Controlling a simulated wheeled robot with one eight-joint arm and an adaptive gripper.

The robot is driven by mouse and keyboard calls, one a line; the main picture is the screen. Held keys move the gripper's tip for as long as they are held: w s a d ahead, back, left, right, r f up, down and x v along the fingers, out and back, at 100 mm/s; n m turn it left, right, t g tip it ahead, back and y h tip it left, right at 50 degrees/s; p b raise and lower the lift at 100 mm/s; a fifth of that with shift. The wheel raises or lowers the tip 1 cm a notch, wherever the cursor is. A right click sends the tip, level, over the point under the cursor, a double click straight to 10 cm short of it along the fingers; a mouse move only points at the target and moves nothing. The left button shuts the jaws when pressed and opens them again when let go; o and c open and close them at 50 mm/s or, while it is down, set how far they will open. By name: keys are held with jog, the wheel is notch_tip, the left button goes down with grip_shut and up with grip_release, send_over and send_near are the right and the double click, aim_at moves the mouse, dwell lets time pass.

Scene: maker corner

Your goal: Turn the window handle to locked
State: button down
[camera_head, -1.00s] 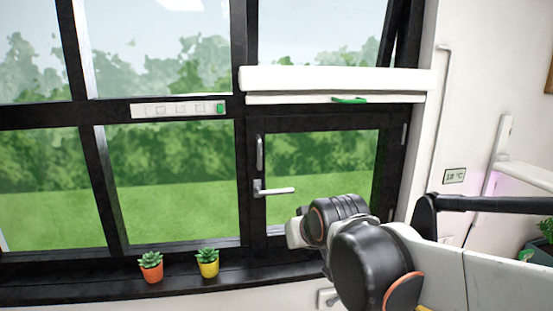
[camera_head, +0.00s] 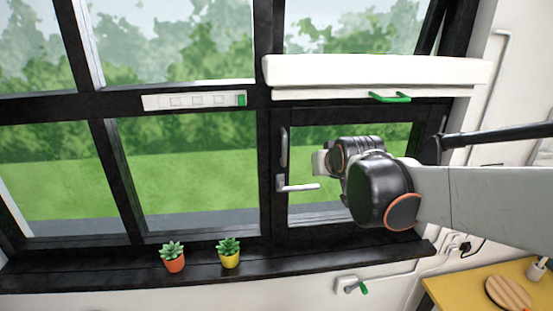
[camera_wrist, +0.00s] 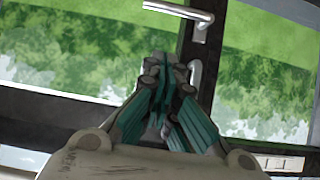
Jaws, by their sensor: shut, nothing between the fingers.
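The window handle (camera_head: 300,187) is a silver lever on the black frame, lying level with its free end to the right in the head view. In the wrist view, which looks upside down, the lever (camera_wrist: 172,9) is at the top edge. A separate upright grey pull (camera_head: 284,147) stands above it in the head view; it also shows in the wrist view (camera_wrist: 195,78). My gripper (camera_wrist: 158,68) is shut and empty, its teal fingers together. Its tips appear near the pull in the picture, apart from the lever; their depth is unclear. The head view mostly hides the fingers behind my wrist.
A white blind box (camera_head: 375,75) with a green handle (camera_head: 389,97) is above the small window. A white switch strip (camera_head: 195,101) is to its left. Orange (camera_head: 173,262) and yellow (camera_head: 229,260) plant pots stand on the sill. A yellow table (camera_head: 455,292) is lower right.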

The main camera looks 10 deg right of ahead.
jog(key=shift+w, duration=0.1)
jog(key=s+f+p+x, duration=0.1)
jog(key=f+x, duration=0.1)
jog(key=x, duration=1)
jog(key=shift+f, duration=0.4)
jog(key=shift+f, duration=0.1)
jog(key=shift+d+f+b, duration=0.2)
jog(key=shift+b, duration=0.25)
